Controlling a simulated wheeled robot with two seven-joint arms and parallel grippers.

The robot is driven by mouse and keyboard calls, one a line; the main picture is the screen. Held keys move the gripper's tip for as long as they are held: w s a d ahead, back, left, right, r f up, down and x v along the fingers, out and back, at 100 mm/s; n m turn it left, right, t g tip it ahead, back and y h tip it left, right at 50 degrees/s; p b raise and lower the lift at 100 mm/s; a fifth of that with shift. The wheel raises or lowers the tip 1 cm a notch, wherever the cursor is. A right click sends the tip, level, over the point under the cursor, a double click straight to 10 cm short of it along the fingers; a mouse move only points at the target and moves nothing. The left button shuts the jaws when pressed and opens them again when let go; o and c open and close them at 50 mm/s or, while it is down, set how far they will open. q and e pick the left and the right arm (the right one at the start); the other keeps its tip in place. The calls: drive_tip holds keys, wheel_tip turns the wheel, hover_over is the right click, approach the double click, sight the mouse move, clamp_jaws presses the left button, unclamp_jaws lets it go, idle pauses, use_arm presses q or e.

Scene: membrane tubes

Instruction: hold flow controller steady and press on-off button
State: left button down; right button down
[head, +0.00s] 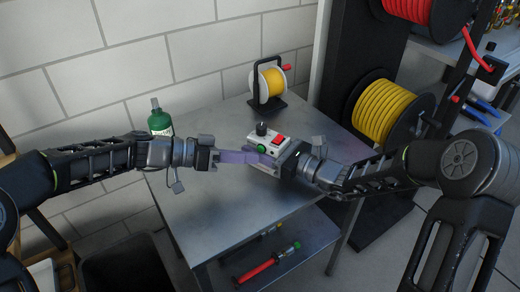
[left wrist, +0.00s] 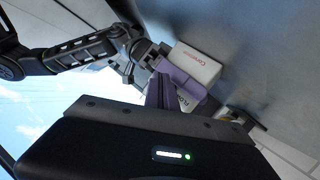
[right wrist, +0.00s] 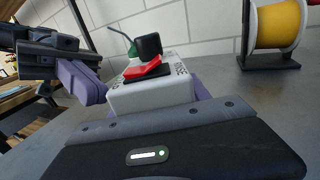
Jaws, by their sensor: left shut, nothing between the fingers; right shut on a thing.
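In the left wrist view the white box (left wrist: 198,62) lies just beyond the fingertips; contact cannot be told.
A yellow spool on a black stand (head: 268,84) stands at the table's back. A green bottle (head: 160,120) stands at the back left, behind my left arm. Large hose reels (head: 390,112) are at the right. The table's front area (head: 225,215) is clear.

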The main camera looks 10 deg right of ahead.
idle(0.7)
use_arm(q)
drive_tip(key=shift+w+d, duration=0.3)
drive_tip(key=shift+d, duration=0.05)
drive_tip(key=shift+w+d+r, duration=0.2)
drive_tip(key=shift+w+d, duration=0.3)
drive_tip(key=shift+d, duration=0.1)
idle(1.3)
drive_tip(key=shift+a, duration=0.1)
drive_tip(key=shift+s+a+f, duration=0.15)
drive_tip(key=shift+s+a, duration=0.55)
drive_tip(key=shift+a, duration=0.1)
drive_tip(key=shift+s+a, duration=0.55)
drive_tip(key=shift+a, duration=0.1)
drive_tip(key=shift+s+a, duration=1.15)
drive_tip(key=shift+s, duration=0.1)
idle(1.0)
